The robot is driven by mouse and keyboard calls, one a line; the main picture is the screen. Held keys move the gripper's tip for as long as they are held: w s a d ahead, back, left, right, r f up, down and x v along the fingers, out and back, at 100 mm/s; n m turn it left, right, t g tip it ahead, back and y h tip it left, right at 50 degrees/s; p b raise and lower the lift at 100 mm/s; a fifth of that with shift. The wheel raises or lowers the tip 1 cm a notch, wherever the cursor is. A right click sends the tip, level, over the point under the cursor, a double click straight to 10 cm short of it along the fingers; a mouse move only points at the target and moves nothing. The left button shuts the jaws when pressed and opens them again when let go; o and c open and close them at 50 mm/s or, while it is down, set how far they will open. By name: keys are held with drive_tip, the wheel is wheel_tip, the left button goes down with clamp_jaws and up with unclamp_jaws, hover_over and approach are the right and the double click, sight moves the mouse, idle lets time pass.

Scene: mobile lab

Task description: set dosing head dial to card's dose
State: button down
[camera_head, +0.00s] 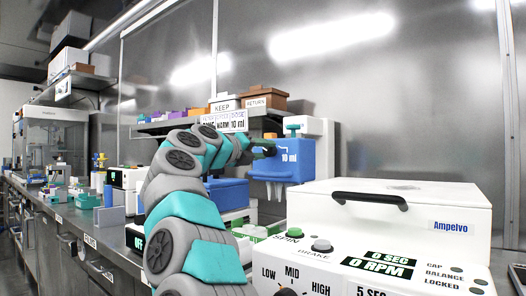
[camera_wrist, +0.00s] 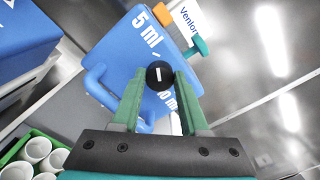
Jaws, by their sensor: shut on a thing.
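The blue dosing head (camera_head: 297,168) hangs from a white stand at the bench's back, with "10 ml" printed on its face. In the wrist view the dosing head (camera_wrist: 118,62) shows "5 ml" above its round black dial (camera_wrist: 159,73) and a partly hidden "10 ml" below. The dial bears a short white mark, roughly upright in that picture. My gripper (camera_wrist: 158,84) is shut on the dial, one green finger on each side; it also shows in the head view (camera_head: 264,147). The card (camera_head: 224,122) under the shelf signs reads "10 ml" on its lower line; its upper line is blurred.
A white Ampelvo centrifuge (camera_head: 400,205) with a black lid handle fills the right foreground. A green rack (camera_wrist: 14,150) of white cups lies below the dosing head. A shelf with KEEP (camera_head: 222,107) and RETURN (camera_head: 257,103) signs is behind my arm.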

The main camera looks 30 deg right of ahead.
drive_tip(key=shift+m, duration=0.3)
drive_tip(key=m, duration=0.4)
drive_tip(key=shift+m, duration=0.3)
drive_tip(key=m, duration=0.6)
drive_tip(key=shift+s+r, duration=0.1)
drive_tip(key=m+p, duration=0.1)
drive_tip(key=m, duration=0.5)
drive_tip(key=shift+s+m, duration=0.1)
drive_tip(key=shift+m, duration=0.2)
drive_tip(key=m, duration=0.5)
drive_tip(key=shift+d+m+p, duration=0.1)
drive_tip(key=shift+m+p, duration=0.25)
drive_tip(key=shift+m, duration=0.35)
drive_tip(key=shift+c, duration=2.1)
unclamp_jaws()
